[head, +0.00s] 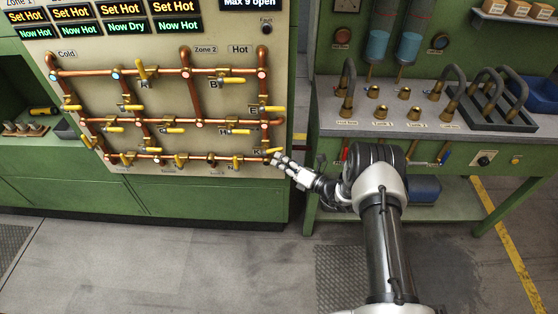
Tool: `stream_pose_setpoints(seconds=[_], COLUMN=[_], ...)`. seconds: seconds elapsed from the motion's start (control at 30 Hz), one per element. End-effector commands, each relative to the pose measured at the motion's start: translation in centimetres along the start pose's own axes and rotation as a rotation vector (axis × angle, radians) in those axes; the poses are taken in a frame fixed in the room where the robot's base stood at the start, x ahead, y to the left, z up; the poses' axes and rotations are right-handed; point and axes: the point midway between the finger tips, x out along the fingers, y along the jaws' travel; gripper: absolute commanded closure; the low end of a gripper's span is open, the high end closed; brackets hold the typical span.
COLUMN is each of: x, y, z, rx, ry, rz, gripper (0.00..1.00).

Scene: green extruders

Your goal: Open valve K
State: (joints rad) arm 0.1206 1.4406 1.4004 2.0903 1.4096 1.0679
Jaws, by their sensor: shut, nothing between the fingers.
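The copper pipe panel (170,55) carries several brass valves with yellow lever handles. At its lower right corner, a valve (262,157) sits beside a small label that seems to read K, too small to be sure. A yellow handle (274,150) there points to the right, roughly level. My gripper (277,159) is shut and empty, with its fingertips at this corner, just below the handle. I cannot tell whether they touch it. The fingers partly cover the pipe end.
Other yellow-handled valves (236,162) line the bottom pipe to the left. Lit signs (125,26) hang above the panel. At the right stands a green bench (330,125) with bent pipes (453,80) and brass fittings. The floor (200,265) in front of the panel is clear.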

Motion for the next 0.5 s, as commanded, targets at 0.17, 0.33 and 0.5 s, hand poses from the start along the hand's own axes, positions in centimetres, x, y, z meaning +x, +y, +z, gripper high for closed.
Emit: stream_pose_setpoints(seconds=[0.17, 0.33, 0.5], x=[0.1, 0.2, 0.3], y=[0.8, 1.3, 1.8], z=[0.9, 1.2, 1.5], rx=[-0.067, -0.129, -0.192], ry=[0.058, 0.117, 0.177], rz=[-0.063, -0.125, -0.188], gripper=[1.0, 1.0, 1.0])
